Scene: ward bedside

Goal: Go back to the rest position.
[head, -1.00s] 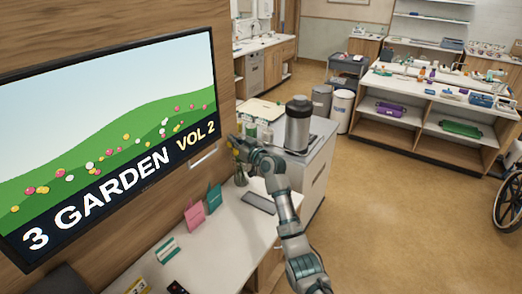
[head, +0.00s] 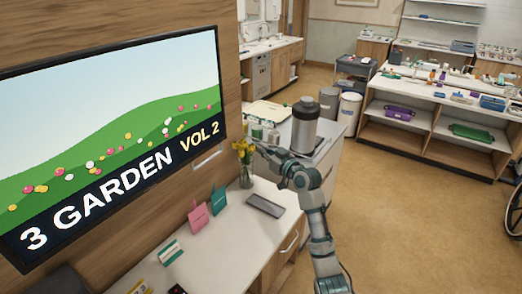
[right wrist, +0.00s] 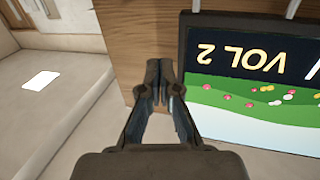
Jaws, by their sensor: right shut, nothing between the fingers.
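My right arm reaches up from the bottom right of the head view. Its gripper (head: 260,149) is over the white bedside counter (head: 222,244), just to the right of a glass vase with yellow flowers (head: 245,152). In the right wrist view the two dark fingers (right wrist: 159,80) come together at their tips with nothing between them. Whether the gripper touches the flowers cannot be told. My left gripper is not in view.
A wall screen (head: 112,130) is at the left. A steel canister (head: 304,128) stands behind my arm. A grey tray (head: 265,206), a pink card (head: 199,218) and a teal card (head: 218,201) are on the counter. The floor (head: 408,220) at right is clear.

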